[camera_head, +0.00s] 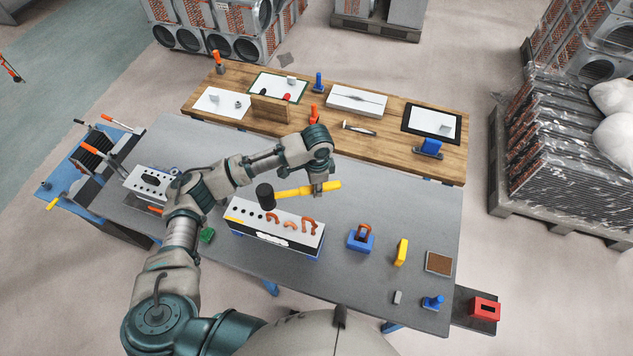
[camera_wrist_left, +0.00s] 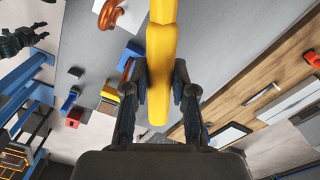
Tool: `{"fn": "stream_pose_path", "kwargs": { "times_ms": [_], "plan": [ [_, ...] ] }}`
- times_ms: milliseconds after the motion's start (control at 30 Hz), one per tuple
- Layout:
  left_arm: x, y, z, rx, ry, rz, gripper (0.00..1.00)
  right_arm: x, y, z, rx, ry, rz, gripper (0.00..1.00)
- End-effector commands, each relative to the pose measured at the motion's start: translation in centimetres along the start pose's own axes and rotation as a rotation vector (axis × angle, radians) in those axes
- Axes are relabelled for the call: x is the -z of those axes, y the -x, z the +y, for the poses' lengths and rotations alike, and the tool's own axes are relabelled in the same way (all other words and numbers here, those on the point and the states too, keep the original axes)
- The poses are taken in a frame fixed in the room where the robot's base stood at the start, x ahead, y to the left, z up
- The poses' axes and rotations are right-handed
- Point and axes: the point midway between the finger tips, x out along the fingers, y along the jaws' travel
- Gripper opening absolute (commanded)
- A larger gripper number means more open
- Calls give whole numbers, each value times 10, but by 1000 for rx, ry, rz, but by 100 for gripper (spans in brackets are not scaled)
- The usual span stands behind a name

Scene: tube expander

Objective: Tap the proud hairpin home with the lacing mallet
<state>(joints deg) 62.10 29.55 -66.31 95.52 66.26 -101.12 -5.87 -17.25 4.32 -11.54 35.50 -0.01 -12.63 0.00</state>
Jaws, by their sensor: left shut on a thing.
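The lacing mallet has a black head (camera_head: 265,196) and a yellow handle (camera_head: 294,191). My left gripper (camera_head: 318,187) is shut on the handle toward its free end, and the fingers flank the yellow handle (camera_wrist_left: 160,62) in the left wrist view. The mallet is held level over the back of a white-topped block (camera_head: 262,238) with a row of dark holes. Several copper hairpins stand in the block; the one at the right end (camera_head: 309,225) stands taller than its neighbours. A copper loop (camera_wrist_left: 122,14) shows in the left wrist view. My right gripper is not seen.
Right of the block stand a blue holder (camera_head: 360,240) with a copper hairpin, a yellow piece (camera_head: 401,252) and a brown pad (camera_head: 438,262). A wooden bench (camera_head: 380,149) with papers and tools runs behind. A perforated white block (camera_head: 140,180) is at left.

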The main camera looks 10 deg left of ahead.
Motion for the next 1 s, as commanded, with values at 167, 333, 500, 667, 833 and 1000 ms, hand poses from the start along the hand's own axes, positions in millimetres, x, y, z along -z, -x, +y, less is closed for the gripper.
{"fn": "stream_pose_path", "kwargs": {
  "times_ms": [167,333,500,667,833,1000],
  "plan": [
    [0,-13,0,1,1,0,0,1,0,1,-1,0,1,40],
    [0,-26,0,0,1,0,0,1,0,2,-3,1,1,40],
    [1,-38,0,1,0,1,0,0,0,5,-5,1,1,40],
    [1,-27,0,3,0,2,0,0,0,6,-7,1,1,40],
    [1,-2,0,3,0,3,0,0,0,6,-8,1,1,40],
    [0,13,1,2,0,2,0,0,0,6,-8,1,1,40]
  ]
}}
